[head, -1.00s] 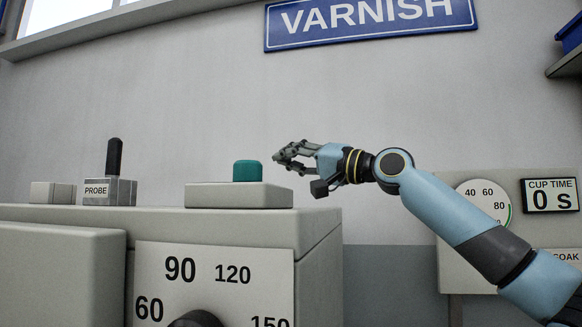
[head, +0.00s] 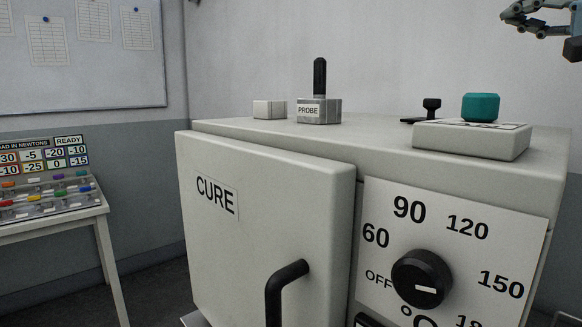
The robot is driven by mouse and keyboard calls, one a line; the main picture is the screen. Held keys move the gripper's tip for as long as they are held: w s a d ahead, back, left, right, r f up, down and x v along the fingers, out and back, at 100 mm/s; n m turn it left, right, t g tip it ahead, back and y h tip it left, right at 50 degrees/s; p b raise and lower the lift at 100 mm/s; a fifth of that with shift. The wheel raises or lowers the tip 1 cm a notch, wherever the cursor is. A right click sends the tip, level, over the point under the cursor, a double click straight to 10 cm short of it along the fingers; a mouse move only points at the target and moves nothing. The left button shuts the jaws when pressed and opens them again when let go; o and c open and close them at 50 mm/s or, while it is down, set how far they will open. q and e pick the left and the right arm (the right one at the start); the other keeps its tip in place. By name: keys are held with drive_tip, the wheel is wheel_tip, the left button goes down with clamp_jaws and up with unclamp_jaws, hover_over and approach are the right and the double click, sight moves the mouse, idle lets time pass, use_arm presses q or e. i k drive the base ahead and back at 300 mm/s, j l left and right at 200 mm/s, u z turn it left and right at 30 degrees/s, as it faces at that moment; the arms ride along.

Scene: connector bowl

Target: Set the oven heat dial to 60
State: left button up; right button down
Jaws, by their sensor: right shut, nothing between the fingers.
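The oven heat dial (head: 418,270) is a round black knob on a white scale plate (head: 510,221) on the oven's front, at the lower right of the head view. The scale reads OFF, 60, 90, 120, 150 and on, partly cut off by the bottom edge. A short white mark shows low on the knob's face, away from the 60; I cannot tell exactly which value it points to. My right gripper (head: 509,16) is at the top right corner, shut and empty, above the oven and well apart from the dial. My left gripper is not in view.
The oven door (head: 270,235), marked CURE, has a black handle (head: 285,285) left of the dial. On the oven top stand a teal button (head: 480,106) on a grey box, a PROBE block (head: 318,110) and a small white block (head: 269,109). A table (head: 55,220) stands far left.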

sight(421, 279)
drive_tip(key=k+j, duration=1.15)
drive_tip(key=k, duration=0.1)
